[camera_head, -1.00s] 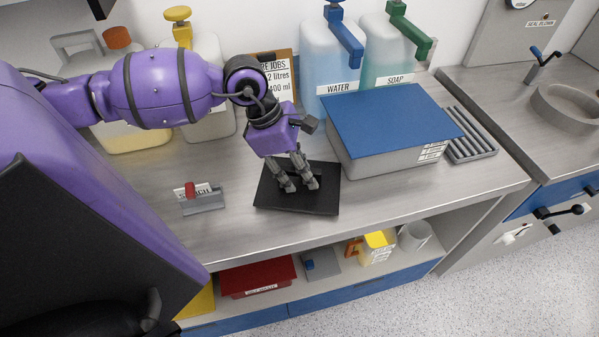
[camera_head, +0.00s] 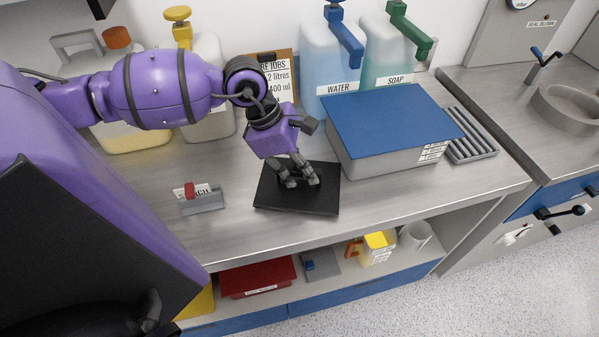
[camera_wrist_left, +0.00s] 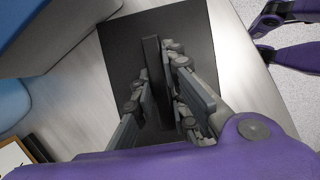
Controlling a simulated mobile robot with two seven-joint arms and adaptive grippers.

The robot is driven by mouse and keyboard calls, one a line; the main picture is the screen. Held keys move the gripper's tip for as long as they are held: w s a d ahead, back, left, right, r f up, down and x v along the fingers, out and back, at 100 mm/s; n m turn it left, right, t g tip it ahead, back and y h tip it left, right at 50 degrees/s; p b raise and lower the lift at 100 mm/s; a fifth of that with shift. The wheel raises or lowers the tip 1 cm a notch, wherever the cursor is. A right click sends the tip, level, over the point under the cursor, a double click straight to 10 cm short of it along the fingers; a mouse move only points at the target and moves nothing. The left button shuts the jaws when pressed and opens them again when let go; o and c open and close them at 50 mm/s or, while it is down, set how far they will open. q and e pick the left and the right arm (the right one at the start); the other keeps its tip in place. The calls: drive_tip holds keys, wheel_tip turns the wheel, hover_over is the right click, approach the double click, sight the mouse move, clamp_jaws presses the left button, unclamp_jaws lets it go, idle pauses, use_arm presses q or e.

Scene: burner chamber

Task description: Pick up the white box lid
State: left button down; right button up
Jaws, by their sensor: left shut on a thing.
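No white lid stands out in these views. A flat black plate (camera_head: 325,200) lies on the steel bench, near its front edge. A dark upright bar (camera_wrist_left: 152,62) rises from the middle of the plate in the left wrist view. My left gripper (camera_head: 301,182) points down over the plate, with its fingers shut on this bar, one on each side. The fingers hide most of the bar in the head view. The plate looks flat on the bench; I see no clear gap beneath it. My right gripper is not seen clearly in either view.
A grey box with a blue top (camera_head: 385,120) stands just right of the plate. A small labelled holder (camera_head: 204,203) is to the left. The water jug (camera_head: 327,75), soap jug (camera_head: 385,65) and a clipboard stand behind. The bench in front of the holder is clear.

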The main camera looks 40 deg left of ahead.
use_arm(q)
drive_tip(key=shift+r, duration=0.75)
drive_tip(key=s+d+r+p, duration=0.1)
drive_tip(key=s+r+p, duration=0.3)
drive_tip(key=s+r, duration=0.7)
drive_tip(key=s, duration=0.3)
drive_tip(key=shift+r, duration=0.3)
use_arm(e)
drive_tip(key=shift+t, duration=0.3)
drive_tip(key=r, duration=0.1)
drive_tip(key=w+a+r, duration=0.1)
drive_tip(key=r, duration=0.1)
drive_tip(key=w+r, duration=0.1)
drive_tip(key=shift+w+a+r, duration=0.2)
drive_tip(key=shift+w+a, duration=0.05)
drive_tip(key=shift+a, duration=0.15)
use_arm(q)
drive_tip(key=shift+s, duration=0.1)
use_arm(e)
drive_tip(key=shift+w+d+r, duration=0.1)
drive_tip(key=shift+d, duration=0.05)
